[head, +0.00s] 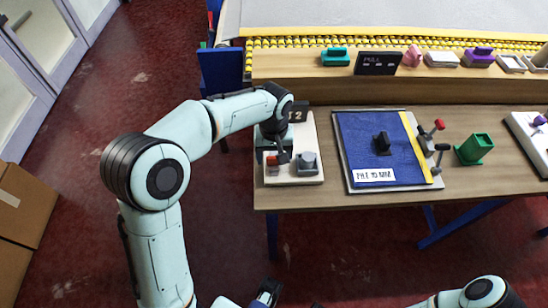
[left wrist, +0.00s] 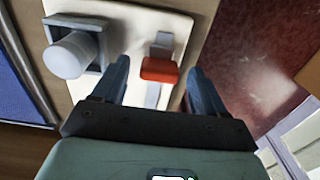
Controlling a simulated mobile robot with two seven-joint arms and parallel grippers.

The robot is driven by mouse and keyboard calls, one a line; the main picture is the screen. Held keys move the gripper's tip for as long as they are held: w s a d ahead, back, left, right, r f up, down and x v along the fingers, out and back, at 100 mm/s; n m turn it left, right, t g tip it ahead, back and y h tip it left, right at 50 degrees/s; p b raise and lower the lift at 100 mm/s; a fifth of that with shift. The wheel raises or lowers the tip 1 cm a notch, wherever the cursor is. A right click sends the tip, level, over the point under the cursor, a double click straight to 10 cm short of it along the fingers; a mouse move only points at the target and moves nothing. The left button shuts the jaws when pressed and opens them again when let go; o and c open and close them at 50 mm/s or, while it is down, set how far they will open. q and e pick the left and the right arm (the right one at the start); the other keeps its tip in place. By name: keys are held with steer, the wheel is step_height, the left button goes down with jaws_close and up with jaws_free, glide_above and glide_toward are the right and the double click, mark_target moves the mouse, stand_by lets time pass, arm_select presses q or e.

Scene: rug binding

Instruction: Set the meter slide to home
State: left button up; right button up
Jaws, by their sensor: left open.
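The meter slide has an orange-red handle (left wrist: 158,70) on a pale upright slot in a cream panel, seen in the left wrist view. It also shows as a small red block (head: 272,160) in the head view, on the cream panel (head: 309,133) at the table's left end. My left gripper (left wrist: 157,88) is open, one finger on each side of the handle, with gaps visible. In the head view my left gripper (head: 277,151) is over the panel and partly hides it. A dark end piece at the bottom of the head view may be my right gripper; its jaws are unclear.
A grey knob (head: 307,161) sits on the panel right beside the slide. To the right lie a blue mat (head: 360,140) with a dark block (head: 382,143), red- and grey-topped levers (head: 437,127) and a green box (head: 474,149). A wooden shelf (head: 300,92) runs behind.

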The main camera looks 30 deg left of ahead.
arm_select(q)
steer(key=shift+f, duration=0.5)
arm_select(e)
steer(key=shift+w+f, duration=0.1)
